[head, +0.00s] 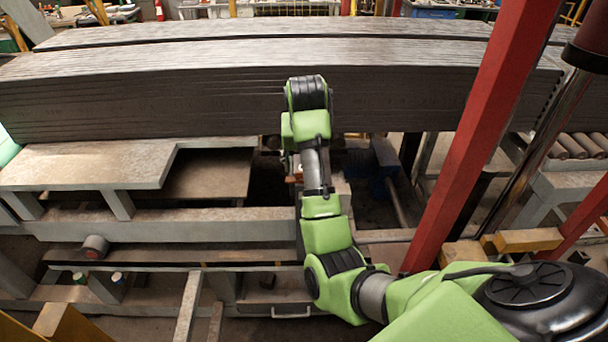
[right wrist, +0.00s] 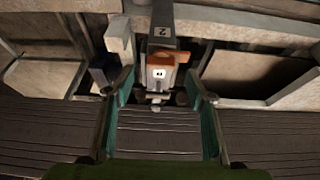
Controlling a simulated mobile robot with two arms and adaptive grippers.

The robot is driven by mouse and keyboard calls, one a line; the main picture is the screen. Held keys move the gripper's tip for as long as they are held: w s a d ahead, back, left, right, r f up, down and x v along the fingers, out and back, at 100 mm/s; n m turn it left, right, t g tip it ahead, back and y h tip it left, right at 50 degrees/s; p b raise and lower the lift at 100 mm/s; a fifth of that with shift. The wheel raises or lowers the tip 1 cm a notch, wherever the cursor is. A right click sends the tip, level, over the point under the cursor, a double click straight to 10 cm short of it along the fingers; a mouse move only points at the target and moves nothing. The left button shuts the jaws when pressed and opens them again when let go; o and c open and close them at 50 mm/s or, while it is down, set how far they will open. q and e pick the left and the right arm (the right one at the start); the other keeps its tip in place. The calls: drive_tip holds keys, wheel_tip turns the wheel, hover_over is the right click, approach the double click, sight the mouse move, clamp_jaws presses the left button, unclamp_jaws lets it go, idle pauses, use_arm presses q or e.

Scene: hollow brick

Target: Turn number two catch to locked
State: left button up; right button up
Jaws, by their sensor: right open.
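The number two catch (right wrist: 160,73) shows in the right wrist view as an orange piece with a small white label. It is mounted on a grey bar (right wrist: 163,32) marked "2". My right gripper (right wrist: 158,86) is open, one finger on each side of the catch in the picture, with nothing held between them. I cannot tell whether a finger touches the catch. In the head view my right arm reaches up the middle, and its gripper is hidden behind the wrist. A small orange part (head: 294,175) shows beside the forearm there. My left gripper is not in view.
A long stack of grey sheets (head: 200,95) spans the back in the head view. A grey metal frame with plates (head: 90,165) stands at left. A slanted red post (head: 475,150) rises right of my arm.

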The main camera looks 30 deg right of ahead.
drive_tip(key=shift+p+x, duration=0.6)
drive_tip(key=shift+x, duration=1.85)
drive_tip(key=shift+a, duration=0.1)
drive_tip(key=c, duration=1.1)
